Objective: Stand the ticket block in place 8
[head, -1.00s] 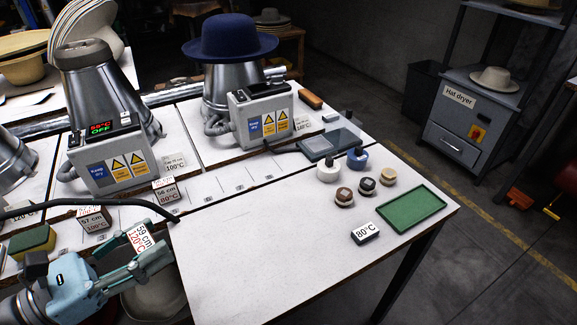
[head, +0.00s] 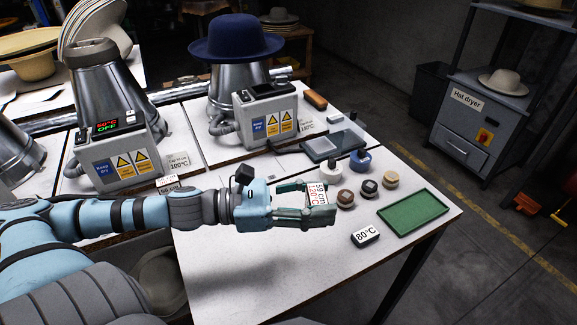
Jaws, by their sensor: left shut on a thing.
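My left gripper (head: 306,201) is shut on the ticket block (head: 318,196), a small white block marked 59 cm and 120°C in the head view. It holds the block tilted over the white table (head: 250,272), left of the round stamps. My left arm crosses in front of the numbered places along the table, so I cannot make out place 8. Another ticket block (head: 168,181) stands at the left, partly hidden behind my arm. My right gripper is not in view.
A block marked 80°C (head: 365,235) and a green tray (head: 413,212) lie at the right. The table front is clear.

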